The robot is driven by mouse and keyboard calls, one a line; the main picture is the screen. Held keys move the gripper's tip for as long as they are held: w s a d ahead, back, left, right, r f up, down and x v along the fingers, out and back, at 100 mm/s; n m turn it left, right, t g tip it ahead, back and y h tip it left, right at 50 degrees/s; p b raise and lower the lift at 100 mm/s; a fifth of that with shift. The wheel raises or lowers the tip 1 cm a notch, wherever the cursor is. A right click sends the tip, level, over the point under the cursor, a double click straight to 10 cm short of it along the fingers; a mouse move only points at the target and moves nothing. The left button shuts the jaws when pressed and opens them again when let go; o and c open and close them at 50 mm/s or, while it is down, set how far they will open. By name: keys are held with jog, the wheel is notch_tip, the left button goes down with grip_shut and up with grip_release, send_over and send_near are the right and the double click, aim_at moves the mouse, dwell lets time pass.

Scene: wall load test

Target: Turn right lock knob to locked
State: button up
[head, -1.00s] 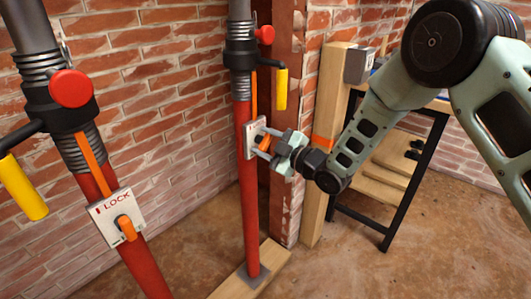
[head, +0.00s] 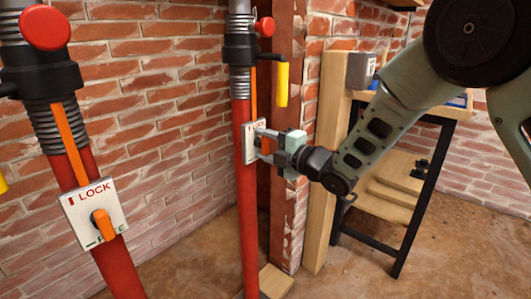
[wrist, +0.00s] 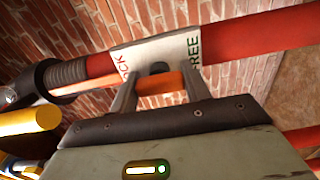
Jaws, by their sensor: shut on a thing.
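The right lock knob (head: 266,146) is orange and sits on a white plate (head: 249,142) on the right red prop (head: 247,215). My gripper (head: 263,146) reaches it from the right and is shut on it. In the wrist view the orange knob (wrist: 160,83) lies between the two fingers, roughly along the prop. The plate there (wrist: 150,52) reads LOCK, partly cut off, at the left and FREE at the right. Which mark the knob points to is hard to tell. The fingers hide part of the plate in the head view.
A second prop with its own orange knob (head: 103,224) and LOCK/FREE plate (head: 82,202) stands at the left. A yellow handle (head: 281,85) hangs above my gripper. A wooden post (head: 327,190) and a black-legged table (head: 424,190) stand at the right. Brick walls lie behind.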

jog(key=shift+f, duration=0.1)
dwell(0.3)
jog(key=o, duration=1)
jog(key=shift+c, duration=0.2)
jog(key=shift+s+d, duration=0.1)
jog(key=p+v, duration=0.1)
jog(key=v, duration=1.6)
